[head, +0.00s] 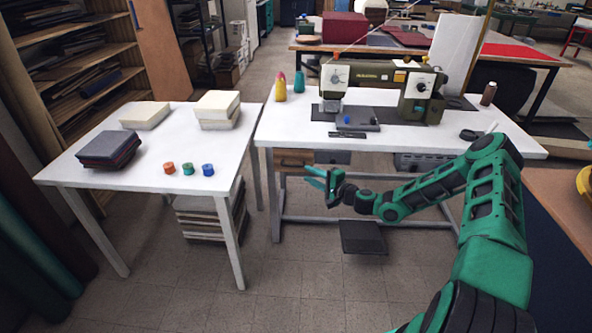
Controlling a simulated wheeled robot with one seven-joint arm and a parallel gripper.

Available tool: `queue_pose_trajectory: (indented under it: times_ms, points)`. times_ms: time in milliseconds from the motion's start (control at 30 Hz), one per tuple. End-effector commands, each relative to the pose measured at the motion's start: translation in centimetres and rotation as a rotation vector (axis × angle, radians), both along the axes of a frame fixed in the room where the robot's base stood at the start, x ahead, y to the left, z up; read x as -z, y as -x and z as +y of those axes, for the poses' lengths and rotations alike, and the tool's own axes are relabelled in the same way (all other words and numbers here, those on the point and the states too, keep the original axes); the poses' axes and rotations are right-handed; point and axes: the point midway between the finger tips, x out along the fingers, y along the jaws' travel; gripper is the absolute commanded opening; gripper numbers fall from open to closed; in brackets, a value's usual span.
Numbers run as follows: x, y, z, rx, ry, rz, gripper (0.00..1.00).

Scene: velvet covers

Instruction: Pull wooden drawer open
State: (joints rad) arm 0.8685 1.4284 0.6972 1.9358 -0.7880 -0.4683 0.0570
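The wooden drawer (293,158) hangs under the left end of the white sewing table (275,128). Its brown front shows just below the tabletop and looks closed; a handle is too small to make out. My gripper (308,176) is in front of the sewing table, a little right of and lower than the drawer front in the picture. Its two green fingers point left and are apart, with nothing seen between them. It appears not to touch the drawer.
A sewing machine (375,85), thread cones and small tools stand on the sewing table. A second white table (110,178) with fabric stacks and three spools stands at left. A dark pedal (362,237) is below my gripper. The floor in front is clear.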

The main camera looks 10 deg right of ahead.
Motion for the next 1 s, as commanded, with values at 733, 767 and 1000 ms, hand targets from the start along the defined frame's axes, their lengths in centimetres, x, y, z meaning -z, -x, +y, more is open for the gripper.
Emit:
queue_pose_trajectory:
  times_ms: [733,767,1000]
  points:
    - [1.4,-7.9,4.2,-0.001,0.002,0.001,0.28]
    - [1.4,-7.9,4.2,-0.001,0.001,0.002,0.28]
    - [1.4,-7.9,4.2,-0.001,0.001,0.002,0.16]
